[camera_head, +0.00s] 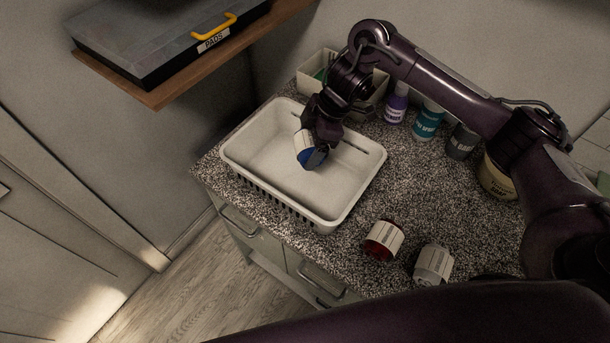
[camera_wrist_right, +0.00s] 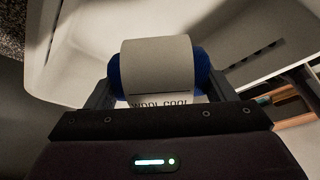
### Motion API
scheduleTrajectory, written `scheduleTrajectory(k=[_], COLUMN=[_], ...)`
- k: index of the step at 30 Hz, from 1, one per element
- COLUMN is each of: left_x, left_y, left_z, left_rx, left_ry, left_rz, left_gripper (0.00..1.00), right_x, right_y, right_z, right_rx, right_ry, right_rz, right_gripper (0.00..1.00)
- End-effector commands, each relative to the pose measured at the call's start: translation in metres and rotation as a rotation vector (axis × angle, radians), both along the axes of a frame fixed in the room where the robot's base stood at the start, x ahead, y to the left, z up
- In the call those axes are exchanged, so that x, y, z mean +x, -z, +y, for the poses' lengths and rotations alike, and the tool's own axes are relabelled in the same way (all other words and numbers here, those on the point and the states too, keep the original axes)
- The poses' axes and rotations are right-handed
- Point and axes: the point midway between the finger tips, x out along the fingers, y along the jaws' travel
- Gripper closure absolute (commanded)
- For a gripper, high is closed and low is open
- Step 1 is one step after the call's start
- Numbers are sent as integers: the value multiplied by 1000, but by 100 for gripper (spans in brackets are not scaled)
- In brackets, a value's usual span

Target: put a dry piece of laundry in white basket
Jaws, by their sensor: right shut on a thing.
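The white basket (camera_head: 245,148) stands on the speckled counter, a shallow tray with slotted sides. My right gripper (camera_head: 316,148) is inside its outline, shut on a blue rolled piece of laundry (camera_head: 311,159) with a white paper band. In the right wrist view the blue roll (camera_wrist_right: 202,72) sits between the fingers, and its band reads "WOOL COOL". I cannot tell whether the roll touches the basket floor. A red banded roll (camera_head: 383,240) and a white or grey banded roll (camera_head: 433,264) lie on the counter in front. My left gripper is not in view.
A purple bottle (camera_head: 396,104), a teal bottle (camera_head: 428,120), a dark container (camera_head: 462,142) and a cream tub (camera_head: 495,178) line the back. A bin (camera_head: 318,68) stands behind the basket.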

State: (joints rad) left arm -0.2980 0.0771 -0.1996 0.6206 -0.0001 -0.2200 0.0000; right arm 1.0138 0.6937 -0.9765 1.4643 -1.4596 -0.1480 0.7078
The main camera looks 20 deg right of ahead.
Motion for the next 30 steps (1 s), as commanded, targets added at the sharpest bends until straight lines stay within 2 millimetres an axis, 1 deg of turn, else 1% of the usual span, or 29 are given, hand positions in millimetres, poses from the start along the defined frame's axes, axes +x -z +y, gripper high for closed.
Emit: scheduleTrajectory(k=[6,7,12,20,23,30], left_x=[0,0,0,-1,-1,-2], left_y=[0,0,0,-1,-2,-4], left_z=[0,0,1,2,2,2], left_rx=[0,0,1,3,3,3], left_ry=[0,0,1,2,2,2], left_rz=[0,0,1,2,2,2], left_gripper=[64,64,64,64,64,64], right_x=[0,0,0,0,1,-1], right_y=[-1,-1,-1,-3,-14,-51], right_z=[0,0,0,-1,-6,-22], right_rx=[0,0,0,-1,-3,-3], right_ry=[0,0,0,0,1,1], right_rz=[-1,-1,-1,-2,-5,-6], right_gripper=[45,21,0,0,0,0])
